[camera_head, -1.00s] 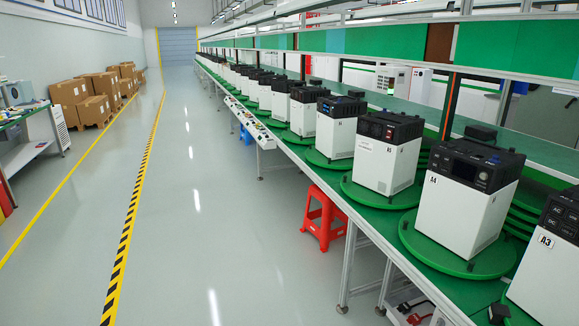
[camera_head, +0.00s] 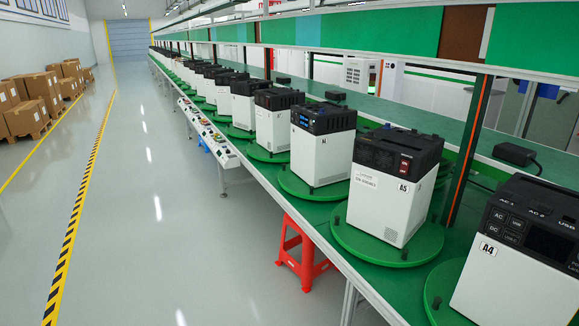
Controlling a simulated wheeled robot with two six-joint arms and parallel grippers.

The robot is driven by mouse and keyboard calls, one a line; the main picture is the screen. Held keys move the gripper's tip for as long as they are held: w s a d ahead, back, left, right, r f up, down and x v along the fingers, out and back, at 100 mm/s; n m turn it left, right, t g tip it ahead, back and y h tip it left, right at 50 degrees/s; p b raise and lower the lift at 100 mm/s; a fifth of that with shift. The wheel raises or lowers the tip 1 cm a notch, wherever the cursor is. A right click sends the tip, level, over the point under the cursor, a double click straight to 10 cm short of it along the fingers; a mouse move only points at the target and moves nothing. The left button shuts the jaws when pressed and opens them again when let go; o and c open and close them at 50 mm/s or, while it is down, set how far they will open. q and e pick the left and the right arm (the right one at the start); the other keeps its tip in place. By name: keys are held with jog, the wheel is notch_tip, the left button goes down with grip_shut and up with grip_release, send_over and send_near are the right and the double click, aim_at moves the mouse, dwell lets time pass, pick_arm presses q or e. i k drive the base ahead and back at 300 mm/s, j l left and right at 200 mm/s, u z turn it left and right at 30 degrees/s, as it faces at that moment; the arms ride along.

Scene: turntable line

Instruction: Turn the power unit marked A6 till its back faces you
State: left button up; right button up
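Neither gripper shows in the head view. Power units with white bodies and black tops stand on green round turntables along the line at right. The unit marked A5 (camera_head: 383,195) stands on its turntable (camera_head: 345,232), and the one marked A4 (camera_head: 510,285) is nearest, cut off by the right edge. The unit just beyond A5 (camera_head: 318,152) sits where A6 would fall in order, but its small mark is too small to read. A blue-lit display shows on its black top part (camera_head: 325,117). Its turntable (camera_head: 300,185) is partly hidden by A5.
A red stool (camera_head: 300,258) stands under the line's front edge. A control panel strip (camera_head: 208,132) juts into the aisle farther on. The grey aisle floor (camera_head: 150,230) is clear, with a yellow-black stripe (camera_head: 88,190). Cardboard boxes (camera_head: 38,92) stand at left.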

aim_at(288, 181)
jog(key=i+j+z, duration=0.2)
jog(key=i+z, duration=0.15)
jog(key=i, duration=0.15)
jog(key=i+j+z, duration=0.5)
jog(key=z, duration=0.3)
jog(key=i+j+z, duration=0.2)
jog(key=z, duration=0.2)
jog(key=i+j+z, duration=0.1)
jog(key=j+z, duration=0.2)
jog(key=z, duration=0.15)
